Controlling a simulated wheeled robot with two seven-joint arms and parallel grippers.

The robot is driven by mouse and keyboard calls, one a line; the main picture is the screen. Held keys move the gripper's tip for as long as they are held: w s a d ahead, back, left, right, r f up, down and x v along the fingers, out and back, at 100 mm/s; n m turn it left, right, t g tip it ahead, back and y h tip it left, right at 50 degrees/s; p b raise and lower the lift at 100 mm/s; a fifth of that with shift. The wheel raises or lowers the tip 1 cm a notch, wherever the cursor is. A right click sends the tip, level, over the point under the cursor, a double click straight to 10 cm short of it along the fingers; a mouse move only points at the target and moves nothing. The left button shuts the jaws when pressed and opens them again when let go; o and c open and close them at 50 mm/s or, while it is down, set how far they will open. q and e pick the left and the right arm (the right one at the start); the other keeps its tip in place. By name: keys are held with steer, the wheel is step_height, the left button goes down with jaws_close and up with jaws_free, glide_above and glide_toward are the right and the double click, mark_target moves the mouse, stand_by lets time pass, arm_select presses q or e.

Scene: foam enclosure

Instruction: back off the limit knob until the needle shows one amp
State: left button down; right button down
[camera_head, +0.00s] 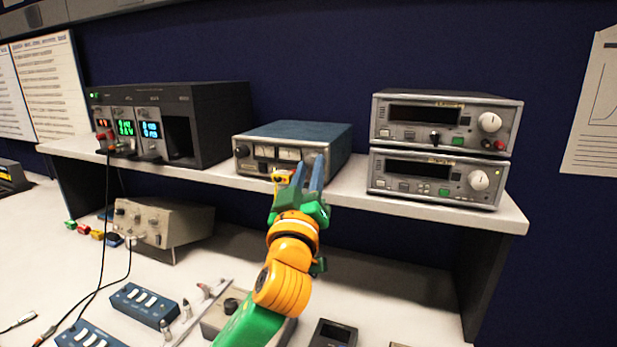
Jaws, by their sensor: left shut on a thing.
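A blue-topped supply unit (312,133) stands on the middle of the shelf, with two small analog meters (288,154) and a knob (242,151) at the left of its front panel. The meters are too small here to read a needle position. My left gripper (308,168) reaches up to the right part of this front panel, its two blue-grey fingers closed on the limit knob. The fingers mostly hide that knob. My right gripper is not in view.
A black rack unit (212,110) with lit displays stands left on the shelf (345,193). Two stacked grey instruments (440,125) stand right. Below are a beige instrument (180,222), blue switch boxes (145,305) and cables. The shelf edge runs just under my gripper.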

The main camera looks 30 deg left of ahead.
arm_select(q)
steer(key=n+g+y, duration=0.1)
steer(key=n, duration=0.2)
steer(key=shift+d, duration=0.1)
steer(key=shift+r+n+g+y, duration=0.15)
steer(key=shift+n+g+y, duration=0.4)
steer(key=shift+n, duration=0.95)
steer(key=shift+g, duration=0.25)
steer(key=c, duration=0.9)
jaws_free()
steer(key=b+v, duration=0.3)
steer(key=v, duration=0.4)
